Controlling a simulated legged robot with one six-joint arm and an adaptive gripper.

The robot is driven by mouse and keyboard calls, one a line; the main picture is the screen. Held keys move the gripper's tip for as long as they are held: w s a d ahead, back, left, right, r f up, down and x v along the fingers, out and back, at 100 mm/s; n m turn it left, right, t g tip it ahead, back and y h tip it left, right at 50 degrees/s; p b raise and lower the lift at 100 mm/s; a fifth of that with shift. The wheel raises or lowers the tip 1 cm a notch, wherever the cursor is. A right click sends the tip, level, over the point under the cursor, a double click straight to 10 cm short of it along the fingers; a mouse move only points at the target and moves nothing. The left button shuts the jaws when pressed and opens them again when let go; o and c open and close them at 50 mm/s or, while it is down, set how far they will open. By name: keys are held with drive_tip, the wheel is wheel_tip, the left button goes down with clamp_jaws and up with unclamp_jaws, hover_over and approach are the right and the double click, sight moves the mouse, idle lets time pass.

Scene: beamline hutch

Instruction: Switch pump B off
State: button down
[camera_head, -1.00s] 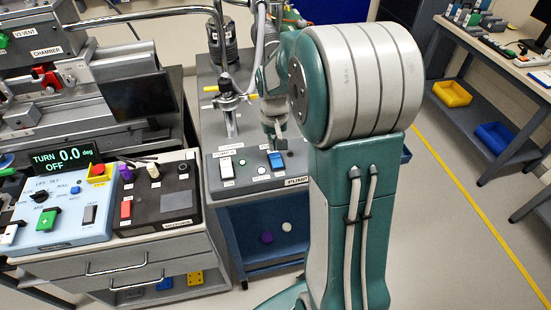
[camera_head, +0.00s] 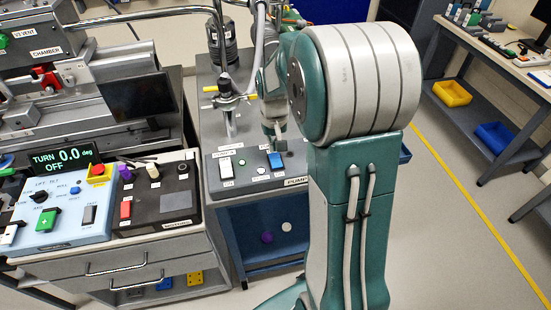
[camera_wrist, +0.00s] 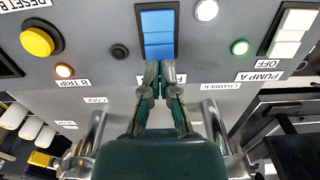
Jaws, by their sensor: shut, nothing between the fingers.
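A blue rocker switch (camera_head: 276,160) sits on the right part of the grey pump panel (camera_head: 250,190); it also shows at the top middle of the wrist view (camera_wrist: 158,30). Its own label is not readable. My gripper (camera_wrist: 165,66) is shut and empty, its fingertips at the lower end of the blue rocker. I cannot tell whether they touch it. In the head view my gripper (camera_head: 279,143) is just above and behind the blue switch. The white rocker (camera_wrist: 290,32), labelled PUMP A OFF, is to the right in the wrist view.
The wrist view shows a yellow button (camera_wrist: 40,41) by the RESET B label, an orange lamp (camera_wrist: 64,70) by B TRIP, a green lamp (camera_wrist: 240,47) and a white lamp (camera_wrist: 206,10). A blue control box (camera_head: 65,210) and black box (camera_head: 158,198) stand left of the panel.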

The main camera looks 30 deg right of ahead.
sight(274, 155)
drive_tip(key=shift+f, duration=1.1)
idle(0.6)
drive_tip(key=shift+r, duration=3.5)
drive_tip(key=shift+s+a+r, duration=0.1)
drive_tip(key=shift+r, duration=0.1)
drive_tip(key=s+a+r+n+t, duration=0.1)
drive_tip(key=s+a+r+t, duration=0.1)
drive_tip(key=s, duration=0.4)
drive_tip(key=s+a+r+n+t, duration=0.1)
drive_tip(key=s+a+r, duration=0.3)
drive_tip(key=s+a, duration=0.2)
drive_tip(key=s+a+r+n+t, duration=0.1)
drive_tip(key=s+a+r+t, duration=0.1)
drive_tip(key=s, duration=0.5)
drive_tip(key=shift+a+r+t, duration=0.3)
drive_tip(key=shift+a+r, duration=0.4)
drive_tip(key=shift+a, duration=0.55)
